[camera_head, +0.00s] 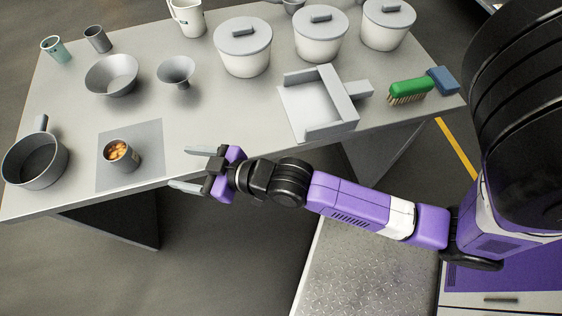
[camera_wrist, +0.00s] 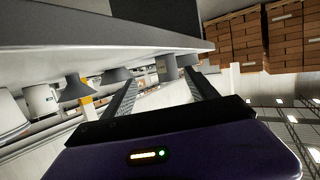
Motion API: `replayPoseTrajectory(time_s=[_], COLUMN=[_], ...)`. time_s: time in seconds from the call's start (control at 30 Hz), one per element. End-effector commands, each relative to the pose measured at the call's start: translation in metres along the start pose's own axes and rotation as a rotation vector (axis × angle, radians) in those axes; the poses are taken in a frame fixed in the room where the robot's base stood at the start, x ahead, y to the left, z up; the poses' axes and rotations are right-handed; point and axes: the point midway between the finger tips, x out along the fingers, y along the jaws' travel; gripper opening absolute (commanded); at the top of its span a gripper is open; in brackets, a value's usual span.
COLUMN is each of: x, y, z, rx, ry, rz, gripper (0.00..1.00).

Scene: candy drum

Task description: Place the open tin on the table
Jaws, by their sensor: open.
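The open tin (camera_head: 122,157) stands upright on a grey square mat (camera_head: 147,134) near the table's front edge, at the left in the head view. Orange-brown pieces show inside it. My gripper (camera_head: 180,168) is open and empty, at the table's front edge to the right of the tin and apart from it. In the wrist view, my gripper's two fingers (camera_wrist: 160,88) are spread. A grey cylinder that appears to be the tin (camera_wrist: 166,68) shows between and beyond them, with the picture turned over. The table (camera_head: 215,120) is light grey.
A saucepan (camera_head: 35,160) stands left of the mat. A bowl (camera_head: 112,75) and a funnel (camera_head: 176,72) stand behind it. Lidded pots (camera_head: 242,58), a dustpan (camera_head: 325,105) and a green brush (camera_head: 410,89) are to the right. Bare tabletop lies between mat and dustpan.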

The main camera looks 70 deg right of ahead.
Motion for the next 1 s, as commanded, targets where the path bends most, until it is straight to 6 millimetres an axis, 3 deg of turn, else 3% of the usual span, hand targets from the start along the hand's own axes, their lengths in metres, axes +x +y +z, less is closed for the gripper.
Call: replayPoseTrajectory(time_s=[0.03, 0.2, 0.5, 0.7, 1.0], x=[-0.024, -0.097, -0.213, -0.254, -0.264], y=[0.002, 0.000, -0.019, -0.030, -0.033], z=[0.014, 0.034, 0.029, 0.013, 0.008], rx=[-0.006, -0.014, 0.018, 0.043, 0.050], ry=[-0.011, -0.006, 0.009, 0.020, 0.025], rz=[0.010, 0.032, 0.058, 0.070, 0.073], gripper=[0.67, 0.67, 0.67, 0.67, 0.67])
